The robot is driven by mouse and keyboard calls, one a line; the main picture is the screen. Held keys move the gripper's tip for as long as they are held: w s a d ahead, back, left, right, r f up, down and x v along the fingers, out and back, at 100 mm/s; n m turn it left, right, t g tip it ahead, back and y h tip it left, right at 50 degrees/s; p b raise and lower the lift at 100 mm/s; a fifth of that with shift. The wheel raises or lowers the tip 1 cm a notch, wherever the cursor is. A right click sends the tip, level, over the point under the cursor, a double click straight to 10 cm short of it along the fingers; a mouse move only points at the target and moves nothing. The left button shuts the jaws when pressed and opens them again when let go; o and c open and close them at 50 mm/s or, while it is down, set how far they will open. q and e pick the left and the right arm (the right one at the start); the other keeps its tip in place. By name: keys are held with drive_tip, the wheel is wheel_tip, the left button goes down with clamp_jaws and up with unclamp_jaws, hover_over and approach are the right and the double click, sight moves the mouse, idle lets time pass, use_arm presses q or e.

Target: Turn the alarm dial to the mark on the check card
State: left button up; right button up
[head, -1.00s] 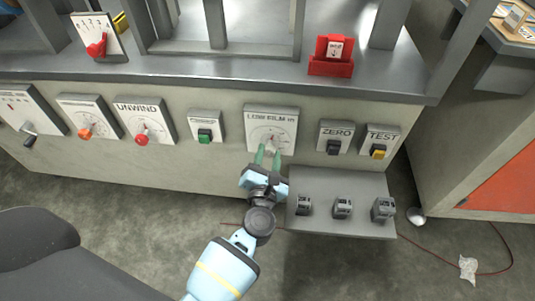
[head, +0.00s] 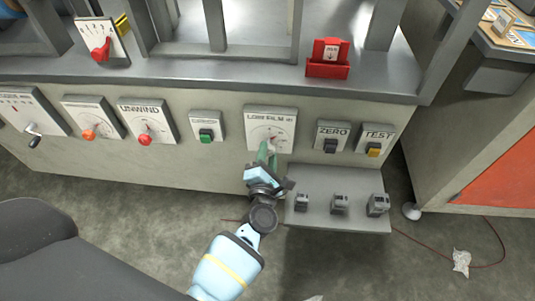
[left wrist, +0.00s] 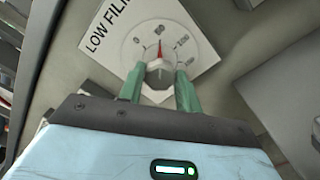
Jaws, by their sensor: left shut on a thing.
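The alarm dial is on the white LOW FILM plate (head: 270,119) on the machine's front panel. My left gripper (head: 267,152) is at the dial, its green fingers shut on the knob from below. In the left wrist view the pale knob (left wrist: 159,69) sits between the two fingertips (left wrist: 158,82). My right gripper is not in view.
ZERO (head: 331,136) and TEST (head: 374,140) switch plates are right of the dial, a green-button plate (head: 206,127) left. A grey shelf (head: 322,217) with several small grey blocks juts out below right. UNWIND dial (head: 146,121) is farther left.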

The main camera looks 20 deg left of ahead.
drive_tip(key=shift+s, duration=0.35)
use_arm(q)
drive_tip(key=o, duration=1)
drive_tip(key=shift+c, duration=0.2)
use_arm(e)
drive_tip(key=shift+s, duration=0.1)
